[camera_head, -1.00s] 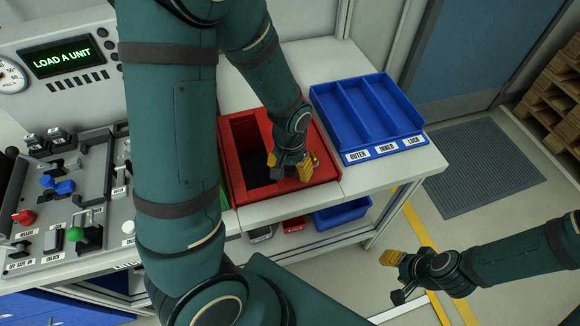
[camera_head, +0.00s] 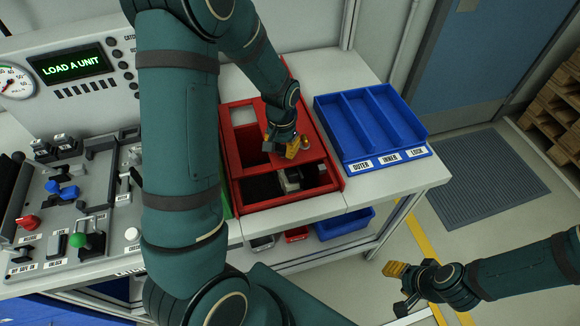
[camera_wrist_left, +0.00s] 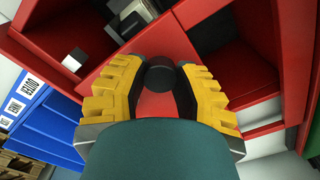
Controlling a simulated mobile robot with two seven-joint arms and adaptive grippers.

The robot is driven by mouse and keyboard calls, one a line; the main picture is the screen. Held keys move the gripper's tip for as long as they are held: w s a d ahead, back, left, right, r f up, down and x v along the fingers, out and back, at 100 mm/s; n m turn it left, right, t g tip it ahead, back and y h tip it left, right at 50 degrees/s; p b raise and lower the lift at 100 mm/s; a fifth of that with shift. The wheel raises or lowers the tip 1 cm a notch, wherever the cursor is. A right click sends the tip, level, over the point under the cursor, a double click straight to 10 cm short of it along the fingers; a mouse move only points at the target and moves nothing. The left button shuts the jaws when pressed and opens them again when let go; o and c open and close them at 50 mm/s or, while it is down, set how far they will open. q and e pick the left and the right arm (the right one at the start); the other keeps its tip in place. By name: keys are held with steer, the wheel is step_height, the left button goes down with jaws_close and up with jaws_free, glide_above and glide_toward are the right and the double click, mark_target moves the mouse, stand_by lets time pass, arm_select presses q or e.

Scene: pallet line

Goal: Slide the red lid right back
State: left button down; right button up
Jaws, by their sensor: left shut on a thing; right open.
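The red lid (camera_head: 280,157) lies on the red box (camera_head: 237,190) on the bench. The lid is partly slid away from the front, so the front of the box is open and shows dark and grey contents (camera_head: 290,181). My left gripper (camera_head: 293,147) is shut on the lid's knob; the wrist view shows the dark round knob (camera_wrist_left: 160,76) between its yellow fingers (camera_wrist_left: 158,95). My forearm hides part of the lid's far side. My right gripper (camera_head: 396,272) is open and empty, low on the right, over the floor.
A blue tray (camera_head: 424,139) labelled OUTER, INNER, LOCK stands close to the right of the box. A control panel (camera_head: 85,205) with levers and a LOAD A UNIT screen (camera_head: 70,66) is at the left. Bins (camera_head: 345,220) sit under the bench. The bench behind the tray is clear.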

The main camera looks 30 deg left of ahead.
arm_select(q)
steer(key=w+a, duration=0.4)
steer(key=a, duration=0.1)
steer(key=w+a, duration=0.4)
steer(key=a, duration=0.1)
steer(key=w+a, duration=0.4)
steer(key=shift+w+a, duration=0.3)
steer(key=shift+a, duration=0.1)
steer(key=c, duration=0.6)
jaws_free()
steer(key=shift+c, duration=0.2)
steer(key=shift+r, duration=0.1)
step_height(320, 180, up, 12)
steer(key=shift+f, duration=0.2)
